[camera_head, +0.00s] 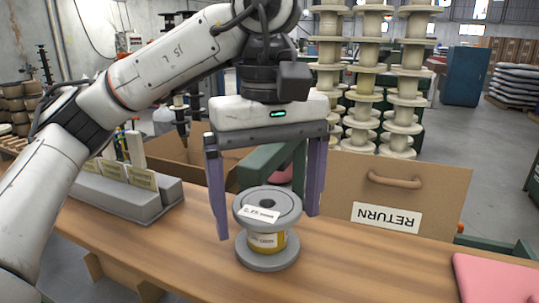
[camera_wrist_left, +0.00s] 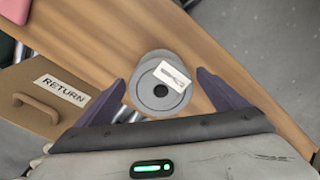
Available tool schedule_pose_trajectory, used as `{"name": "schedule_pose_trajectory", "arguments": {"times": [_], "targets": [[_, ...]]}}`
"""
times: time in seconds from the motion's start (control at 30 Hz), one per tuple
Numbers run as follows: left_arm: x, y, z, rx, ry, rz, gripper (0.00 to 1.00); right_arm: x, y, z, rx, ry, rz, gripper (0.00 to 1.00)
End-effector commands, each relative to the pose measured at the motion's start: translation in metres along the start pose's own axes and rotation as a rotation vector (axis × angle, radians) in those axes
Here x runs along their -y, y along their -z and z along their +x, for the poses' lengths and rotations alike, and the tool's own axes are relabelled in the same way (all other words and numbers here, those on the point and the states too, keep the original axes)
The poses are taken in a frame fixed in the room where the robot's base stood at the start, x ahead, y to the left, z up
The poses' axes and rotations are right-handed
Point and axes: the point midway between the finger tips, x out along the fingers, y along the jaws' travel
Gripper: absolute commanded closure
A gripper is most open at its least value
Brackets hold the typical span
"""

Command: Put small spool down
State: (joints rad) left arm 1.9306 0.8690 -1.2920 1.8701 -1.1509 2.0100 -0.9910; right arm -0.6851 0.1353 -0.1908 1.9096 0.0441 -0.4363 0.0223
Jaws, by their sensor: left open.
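A small grey spool (camera_head: 268,232) with a yellow-brown winding and white labels stands upright on the wooden table (camera_head: 190,245). It also shows from above in the left wrist view (camera_wrist_left: 150,98), its round flange and dark centre hole facing up. My left gripper (camera_head: 268,225) is open, with its two purple fingers pointing down on either side of the spool. In the left wrist view the fingers (camera_wrist_left: 163,90) stand apart from the spool, with a gap on each side. My right gripper does not show in either view.
A cardboard box marked RETURN (camera_head: 440,190) stands behind the table at the right. A grey holder with upright cards (camera_head: 110,195) is at the left. A pink pad (camera_head: 495,280) lies at the right front. Stacks of pale spools (camera_head: 365,80) stand behind.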

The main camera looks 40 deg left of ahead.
Motion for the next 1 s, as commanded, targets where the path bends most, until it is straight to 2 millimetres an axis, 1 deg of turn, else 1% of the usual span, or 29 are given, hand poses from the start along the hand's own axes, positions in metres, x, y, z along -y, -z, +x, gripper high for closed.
{"name": "schedule_pose_trajectory", "arguments": {"times": [0.03, 0.2, 0.3, 0.4, 0.53, 1.0], "targets": [[-0.001, 0.000, -0.019, -0.003, -0.004, -0.002, 0.08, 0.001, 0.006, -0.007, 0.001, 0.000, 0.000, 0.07], [0.000, 0.000, -0.053, -0.002, -0.003, -0.002, 0.08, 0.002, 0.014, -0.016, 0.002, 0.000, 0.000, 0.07], [-0.001, 0.000, -0.067, -0.002, -0.002, 0.000, 0.08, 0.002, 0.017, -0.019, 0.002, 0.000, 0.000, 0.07], [0.000, 0.000, -0.076, -0.001, 0.000, 0.000, 0.08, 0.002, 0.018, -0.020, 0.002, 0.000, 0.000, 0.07], [0.000, 0.000, -0.080, 0.000, 0.000, -0.001, 0.08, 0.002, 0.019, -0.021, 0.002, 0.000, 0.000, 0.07], [0.000, 0.000, -0.080, 0.000, 0.001, 0.000, 0.08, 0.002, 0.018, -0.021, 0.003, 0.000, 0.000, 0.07]]}}
